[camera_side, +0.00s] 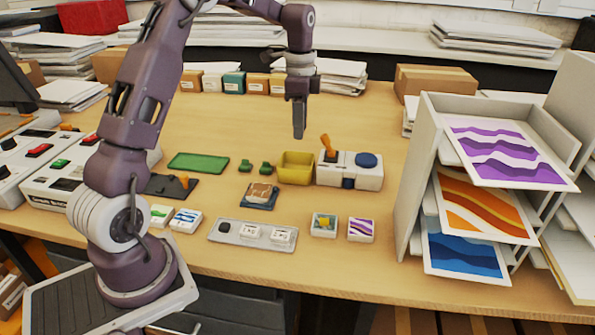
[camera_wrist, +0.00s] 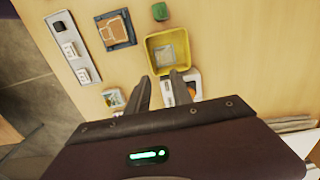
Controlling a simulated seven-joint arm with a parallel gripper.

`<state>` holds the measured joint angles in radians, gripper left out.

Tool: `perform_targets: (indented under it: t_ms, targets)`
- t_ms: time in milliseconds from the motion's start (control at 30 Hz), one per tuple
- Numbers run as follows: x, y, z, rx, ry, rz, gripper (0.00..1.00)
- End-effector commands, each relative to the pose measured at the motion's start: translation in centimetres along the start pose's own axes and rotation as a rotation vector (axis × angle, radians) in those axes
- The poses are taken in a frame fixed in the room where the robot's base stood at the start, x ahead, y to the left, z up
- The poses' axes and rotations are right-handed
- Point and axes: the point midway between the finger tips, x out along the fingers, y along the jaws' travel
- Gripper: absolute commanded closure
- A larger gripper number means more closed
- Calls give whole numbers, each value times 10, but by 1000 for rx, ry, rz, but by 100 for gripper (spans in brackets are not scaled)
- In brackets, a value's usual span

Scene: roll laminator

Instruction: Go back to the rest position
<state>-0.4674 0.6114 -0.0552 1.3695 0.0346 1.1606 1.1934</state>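My gripper (camera_side: 299,132) hangs pointing down above the table, high over the yellow bin (camera_side: 296,175). In the wrist view its two fingers (camera_wrist: 162,78) stand apart with nothing between them, so it is open and empty. The wrist view shows the yellow bin (camera_wrist: 150,42) just beyond the fingertips, with a greyish square thing inside. The white device (camera_side: 330,178) with an orange handle and a blue round part stands right of the bin; my fingers partly hide it in the wrist view.
A white shelf rack (camera_side: 425,120) with printed sheets stands at the right. A green mat (camera_side: 198,162), a small framed picture (camera_side: 260,194) and a grey tray (camera_side: 225,232) lie on the table. Boxes (camera_side: 234,83) line the back. The table behind the bin is clear.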

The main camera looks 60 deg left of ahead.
Motion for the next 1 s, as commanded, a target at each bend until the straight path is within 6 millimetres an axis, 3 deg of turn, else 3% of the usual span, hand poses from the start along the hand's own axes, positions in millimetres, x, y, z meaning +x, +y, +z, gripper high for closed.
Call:
perform_targets:
  t_ms: [67,167,300,400,533,600,700,1000]
  targets:
    - [-11,9,-3,-16,5,-15,73]
    - [-51,51,-12,-102,31,-76,73]
    - [-106,153,-9,-311,130,-177,73]
    - [-120,225,9,-466,233,-217,73]
    - [-110,293,38,-634,364,-220,73]
    - [-101,315,49,-698,415,-210,73]
    - [-91,330,58,-752,456,-196,73]
    - [-88,334,61,-770,466,-191,73]
